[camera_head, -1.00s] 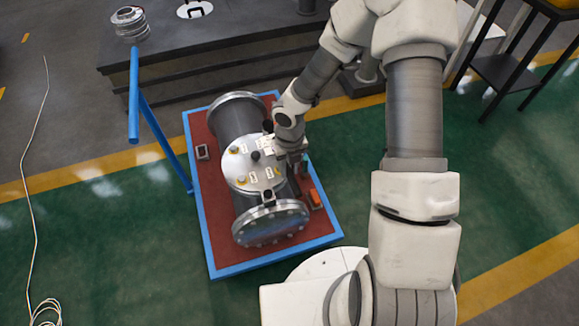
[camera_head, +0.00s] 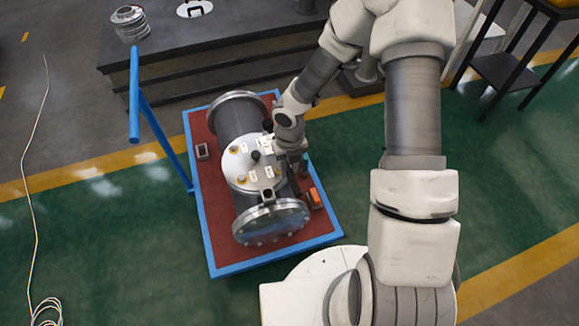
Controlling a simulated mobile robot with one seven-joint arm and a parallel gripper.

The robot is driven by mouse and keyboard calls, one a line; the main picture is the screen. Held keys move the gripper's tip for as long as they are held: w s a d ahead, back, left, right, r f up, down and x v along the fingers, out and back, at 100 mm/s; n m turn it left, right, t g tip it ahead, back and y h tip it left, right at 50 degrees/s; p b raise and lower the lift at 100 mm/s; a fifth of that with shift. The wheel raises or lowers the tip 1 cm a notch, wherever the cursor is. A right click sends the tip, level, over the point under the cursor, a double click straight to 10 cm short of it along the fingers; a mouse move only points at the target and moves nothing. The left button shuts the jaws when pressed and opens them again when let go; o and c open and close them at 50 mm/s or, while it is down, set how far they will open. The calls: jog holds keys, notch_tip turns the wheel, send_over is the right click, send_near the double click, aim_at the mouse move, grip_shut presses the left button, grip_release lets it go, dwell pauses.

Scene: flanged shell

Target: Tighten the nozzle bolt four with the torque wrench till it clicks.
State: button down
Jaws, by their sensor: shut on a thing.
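The flanged shell (camera_head: 238,122) lies on a red-topped cart (camera_head: 215,235) with a blue frame. Its round nozzle cover (camera_head: 238,160) faces up and bears several small white tags and yellow-ringed bolts, one of them a bolt (camera_head: 241,180) at the cover's lower left. My gripper (camera_head: 290,156) is at the right edge of the cover, low over it. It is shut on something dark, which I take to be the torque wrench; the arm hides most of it. Which bolt is number four, and whether the tool sits on one, I cannot tell.
An orange item (camera_head: 315,197) lies on the cart's right side, and a small grey box (camera_head: 202,151) on its left. A blue handle (camera_head: 135,95) rises at the left. A dark workbench (camera_head: 180,70) stands behind. A cable (camera_head: 36,220) lies on the green floor.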

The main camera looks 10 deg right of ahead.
jog(key=shift+f+b, duration=0.9)
jog(key=shift+f, duration=0.35)
jog(key=shift+a, duration=0.15)
jog(key=shift+s+a+f+m+b, duration=0.15)
jog(key=shift+a+m+b, duration=0.55)
jog(key=shift+a, duration=0.65)
jog(key=shift+s+a+f+m+b, duration=0.15)
jog(key=shift+a+m+b, duration=0.3)
jog(key=shift+a+m, duration=0.65)
jog(key=shift+w+a+r+m+b, duration=0.1)
jog(key=shift+a+m+b, duration=0.2)
jog(key=shift+a, duration=0.6)
jog(key=shift+w+a+r+m+b, duration=0.15)
jog(key=shift+a+m, duration=0.25)
jog(key=shift+a, duration=0.45)
jog(key=shift+w+a+m+b, duration=0.2)
jog(key=shift+w+a+m, duration=0.15)
jog(key=shift+a+m, duration=0.35)
jog(key=shift+w+a+m+b, duration=0.25)
jog(key=shift+w+a+m, duration=0.1)
jog(key=shift+a, duration=0.65)
jog(key=shift+w+a+m+b, duration=0.25)
jog(key=shift+a+m, duration=0.3)
jog(key=shift+a, duration=0.3)
jog(key=shift+d, duration=0.25)
